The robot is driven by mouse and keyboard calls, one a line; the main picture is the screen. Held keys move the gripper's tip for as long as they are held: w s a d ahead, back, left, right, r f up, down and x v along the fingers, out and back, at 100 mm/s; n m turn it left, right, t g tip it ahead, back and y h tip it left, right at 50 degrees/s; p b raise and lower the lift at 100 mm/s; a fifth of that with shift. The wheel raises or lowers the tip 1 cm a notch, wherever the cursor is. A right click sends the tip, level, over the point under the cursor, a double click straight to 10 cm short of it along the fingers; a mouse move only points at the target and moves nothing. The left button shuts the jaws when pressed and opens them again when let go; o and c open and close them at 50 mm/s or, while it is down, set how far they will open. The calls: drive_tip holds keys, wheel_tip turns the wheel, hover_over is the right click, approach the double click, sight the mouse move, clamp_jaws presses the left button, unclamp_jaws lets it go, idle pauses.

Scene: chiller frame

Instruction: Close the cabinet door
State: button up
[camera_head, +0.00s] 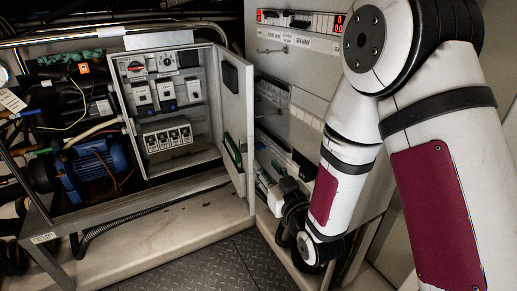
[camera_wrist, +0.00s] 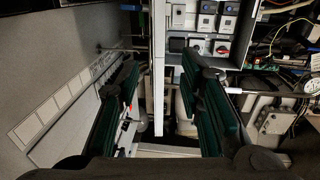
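The grey cabinet (camera_head: 187,165) stands with its door (camera_head: 237,110) swung open toward the right in the head view. Inside are switches and breakers. In the wrist view the door (camera_wrist: 158,90) shows edge-on as a pale upright strip. My gripper (camera_wrist: 160,58) is open, with one green-padded finger on each side of that strip. Gaps show between the door and both fingers, so it does not look clamped. In the head view my gripper (camera_head: 250,165) is at the door's free edge, partly hidden by the door and my wrist.
A grey panel cabinet (camera_head: 300,60) with red displays stands close to the right of the door. A blue motor (camera_head: 95,170) and pipes fill the frame at left. A pale ledge (camera_head: 160,235) runs below the cabinet, with dark tread-plate floor (camera_head: 215,268) in front.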

sight(250, 144)
drive_tip(key=x, duration=1.3)
drive_tip(key=shift+w, duration=0.25)
drive_tip(key=shift+a+r, duration=0.1)
clamp_jaws()
